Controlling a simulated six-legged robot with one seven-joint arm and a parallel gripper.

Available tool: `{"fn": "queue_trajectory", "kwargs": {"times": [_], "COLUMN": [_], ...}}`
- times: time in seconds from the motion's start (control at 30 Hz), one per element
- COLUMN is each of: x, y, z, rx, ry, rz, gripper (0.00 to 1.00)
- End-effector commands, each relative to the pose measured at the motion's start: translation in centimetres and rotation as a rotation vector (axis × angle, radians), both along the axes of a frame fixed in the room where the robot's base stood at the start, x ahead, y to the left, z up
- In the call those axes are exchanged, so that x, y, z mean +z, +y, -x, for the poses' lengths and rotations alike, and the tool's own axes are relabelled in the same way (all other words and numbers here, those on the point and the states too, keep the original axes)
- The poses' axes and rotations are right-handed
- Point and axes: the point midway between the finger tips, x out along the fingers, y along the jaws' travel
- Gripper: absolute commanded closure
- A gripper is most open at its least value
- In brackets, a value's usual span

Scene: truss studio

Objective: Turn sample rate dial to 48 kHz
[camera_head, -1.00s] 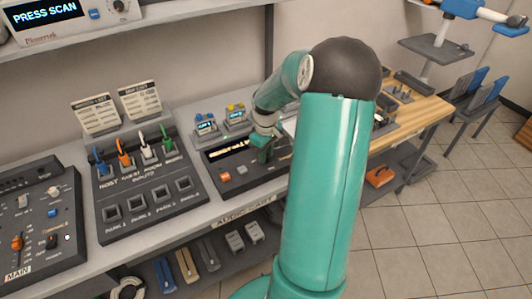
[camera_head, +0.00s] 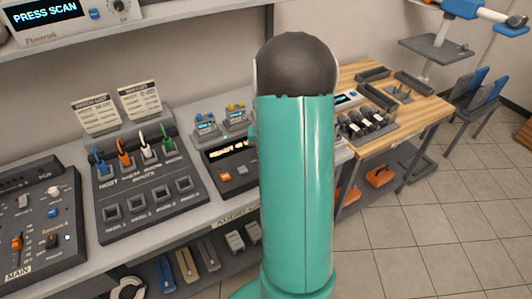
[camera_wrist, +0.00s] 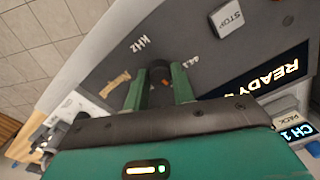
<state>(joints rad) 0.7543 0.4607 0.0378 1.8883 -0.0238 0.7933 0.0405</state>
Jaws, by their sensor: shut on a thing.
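The sample rate dial (camera_wrist: 159,73) is a small dark round knob on a dark grey panel in the wrist view. My gripper (camera_wrist: 159,82) has its two green fingers on either side of it, shut on it. Printed "kHz" and "44.1" labels stand near the dial; a "48" mark is not readable. In the head view the recorder unit (camera_head: 226,178) shows only its left part; my green arm hides the dial and my gripper there.
A STOP button (camera_wrist: 228,18) and a lit READY display (camera_wrist: 262,77) sit on the same panel, beside a tan strip (camera_wrist: 115,84). Left of the recorder stands a patch panel (camera_head: 150,190) with coloured plugs. A wooden bench (camera_head: 420,105) is at right.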

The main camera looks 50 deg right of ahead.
Motion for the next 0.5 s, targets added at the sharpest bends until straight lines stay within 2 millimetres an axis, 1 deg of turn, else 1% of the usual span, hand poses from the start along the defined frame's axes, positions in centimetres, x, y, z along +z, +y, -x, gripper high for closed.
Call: {"fn": "queue_trajectory", "kwargs": {"times": [0.2,0.5], "x": [0.06,0.05], "y": [-0.01,-0.05], "z": [-0.1,-0.07], "rx": [-0.101,-0.152], "ry": [-0.002,-0.003], "rz": [0.002,0.001], "gripper": [0.98,0.98]}}
